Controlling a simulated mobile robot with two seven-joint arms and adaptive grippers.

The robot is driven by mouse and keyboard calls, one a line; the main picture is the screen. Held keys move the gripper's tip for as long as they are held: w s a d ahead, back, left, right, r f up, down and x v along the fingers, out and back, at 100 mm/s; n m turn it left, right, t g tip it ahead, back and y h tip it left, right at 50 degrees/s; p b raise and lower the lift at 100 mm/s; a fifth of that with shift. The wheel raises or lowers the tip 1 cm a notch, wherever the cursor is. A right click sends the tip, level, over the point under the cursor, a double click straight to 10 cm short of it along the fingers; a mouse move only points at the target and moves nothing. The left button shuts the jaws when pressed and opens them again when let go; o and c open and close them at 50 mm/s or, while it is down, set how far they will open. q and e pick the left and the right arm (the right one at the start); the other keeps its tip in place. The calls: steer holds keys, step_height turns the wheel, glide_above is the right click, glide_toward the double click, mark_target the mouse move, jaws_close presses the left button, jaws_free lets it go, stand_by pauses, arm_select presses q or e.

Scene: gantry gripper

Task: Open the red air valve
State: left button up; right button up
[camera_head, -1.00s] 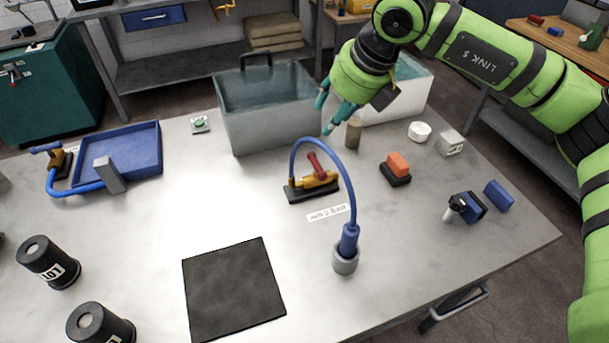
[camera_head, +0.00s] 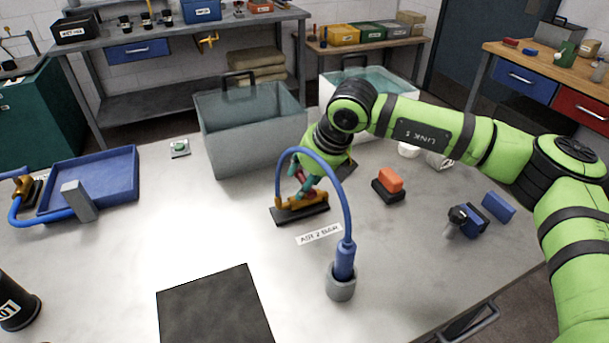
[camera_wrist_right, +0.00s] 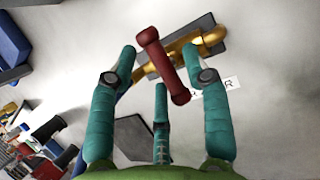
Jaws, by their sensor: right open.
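The air valve has a red handle (camera_wrist_right: 163,65) and a brass body (camera_wrist_right: 213,39) on a dark base plate. In the head view, the valve's brass body (camera_head: 290,204) sits on the table, behind a label strip. The handle lies across the body in the wrist view. My right gripper (camera_wrist_right: 160,68) has three teal fingers, spread open, with the handle between them. I cannot tell whether any finger touches it. In the head view, my right gripper (camera_head: 302,184) is right over the valve and partly hides the handle. My left gripper is not in view.
A blue hose (camera_head: 344,215) arches in front of the valve from a grey socket (camera_head: 341,288). A grey bin (camera_head: 250,140) stands behind, and a red-topped block (camera_head: 390,181) to the right. A dark mat (camera_head: 213,310) lies at the front left.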

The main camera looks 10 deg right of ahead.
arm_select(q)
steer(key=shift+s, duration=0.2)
arm_select(e)
steer(key=shift+f, duration=0.2)
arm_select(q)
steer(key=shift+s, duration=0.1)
arm_select(e)
jaws_close()
